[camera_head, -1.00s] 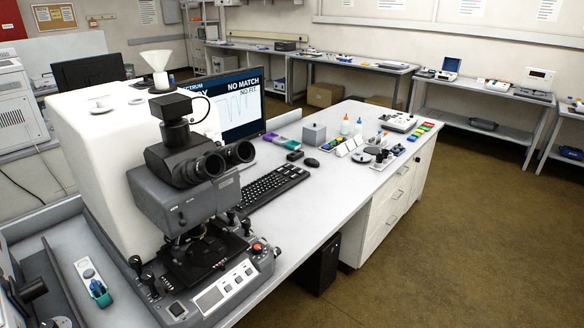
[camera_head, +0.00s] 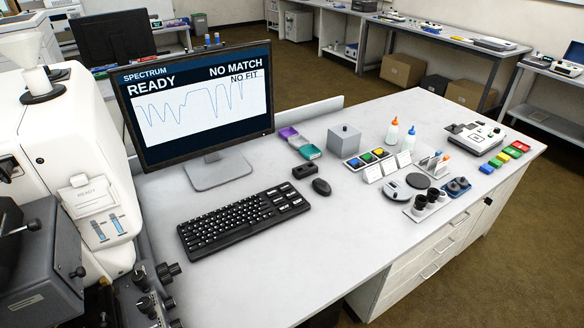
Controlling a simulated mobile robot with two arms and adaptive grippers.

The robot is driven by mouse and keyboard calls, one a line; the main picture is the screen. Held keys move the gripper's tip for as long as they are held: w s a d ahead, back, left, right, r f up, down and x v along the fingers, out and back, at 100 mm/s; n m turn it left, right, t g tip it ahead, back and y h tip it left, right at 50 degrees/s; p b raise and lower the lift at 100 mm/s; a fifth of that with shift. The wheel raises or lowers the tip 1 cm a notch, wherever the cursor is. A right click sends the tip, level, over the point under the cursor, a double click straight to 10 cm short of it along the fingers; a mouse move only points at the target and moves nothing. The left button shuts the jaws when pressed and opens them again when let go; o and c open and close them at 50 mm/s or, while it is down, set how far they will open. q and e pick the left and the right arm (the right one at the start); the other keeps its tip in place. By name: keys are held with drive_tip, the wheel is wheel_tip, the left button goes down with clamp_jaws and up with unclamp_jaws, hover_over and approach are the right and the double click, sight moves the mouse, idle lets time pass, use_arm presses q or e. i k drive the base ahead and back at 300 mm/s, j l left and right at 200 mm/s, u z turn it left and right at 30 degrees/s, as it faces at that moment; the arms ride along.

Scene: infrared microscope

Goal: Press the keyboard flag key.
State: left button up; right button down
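The black keyboard (camera_head: 243,220) lies flat on the white bench, in front of the monitor (camera_head: 196,92). Its keys are too small to read, so I cannot tell which one is the flag key. The monitor reads "SPECTRUM READY", "NO MATCH" and "NO FIT" above a blue curve. Neither of my grippers is in view, and nothing touches the keyboard.
The white microscope body (camera_head: 62,150) and dark control knobs (camera_head: 150,290) stand left of the keyboard. Farther right are a grey cube (camera_head: 344,141), bottles and a white device (camera_head: 473,138). The front bench top is clear.

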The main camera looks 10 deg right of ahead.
sight(290, 195)
drive_tip(key=i+l+u, duration=0.1)
drive_tip(key=l, duration=0.25)
drive_tip(key=i+l+u, duration=0.1)
drive_tip(key=l, duration=0.25)
drive_tip(key=i+l+u, duration=0.1)
drive_tip(key=l, duration=0.25)
drive_tip(key=i+l+u, duration=0.1)
drive_tip(key=l, duration=0.3)
drive_tip(key=i, duration=0.1)
